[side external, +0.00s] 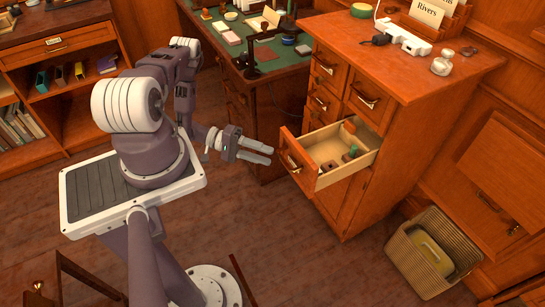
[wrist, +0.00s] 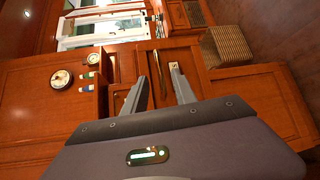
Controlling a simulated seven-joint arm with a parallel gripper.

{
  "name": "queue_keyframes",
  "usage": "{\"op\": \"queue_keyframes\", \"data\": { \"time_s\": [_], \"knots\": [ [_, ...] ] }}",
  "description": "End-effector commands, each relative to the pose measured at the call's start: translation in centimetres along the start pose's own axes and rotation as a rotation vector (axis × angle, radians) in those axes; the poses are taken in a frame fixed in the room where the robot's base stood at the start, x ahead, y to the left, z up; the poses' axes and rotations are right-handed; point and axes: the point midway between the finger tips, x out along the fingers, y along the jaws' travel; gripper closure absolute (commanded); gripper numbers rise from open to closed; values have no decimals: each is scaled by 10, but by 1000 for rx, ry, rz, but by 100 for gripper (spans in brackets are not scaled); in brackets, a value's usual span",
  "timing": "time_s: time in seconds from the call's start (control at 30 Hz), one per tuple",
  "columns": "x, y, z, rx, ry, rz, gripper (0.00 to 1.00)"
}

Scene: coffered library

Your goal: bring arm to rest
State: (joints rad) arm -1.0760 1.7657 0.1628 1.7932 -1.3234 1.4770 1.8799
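My gripper (side external: 271,156) hangs in free space to the left of a wooden cabinet (side external: 400,75), in front of its open drawer (side external: 297,166). Its two fingers are apart with nothing between them. They also show spread and empty in the wrist view (wrist: 160,72). The gripper looks apart from the drawer. The drawer is pulled out and holds an orange item (side external: 350,126), a green item (side external: 352,151) and small dark items.
A woven basket (side external: 425,256) stands on the floor right of the cabinet. A green-topped desk (side external: 283,58) with papers stands behind. A bookshelf (side external: 70,110) stands left. Floor below the gripper is clear.

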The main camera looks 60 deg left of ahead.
Motion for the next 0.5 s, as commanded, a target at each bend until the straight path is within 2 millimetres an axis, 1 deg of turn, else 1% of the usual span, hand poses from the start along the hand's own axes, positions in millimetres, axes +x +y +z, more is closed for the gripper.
{"op": "queue_keyframes", "data": {
  "time_s": [0.2,0.27,0.37,0.43,0.47,0.5],
  "knots": [
    [0,1,0,1,-3,-1,67],
    [0,10,-4,11,-26,-14,67],
    [2,47,-14,41,-125,-73,67],
    [14,97,-15,58,-245,-132,67],
    [20,121,-11,69,-306,-170,67],
    [28,152,-3,84,-381,-227,67]
  ]
}}
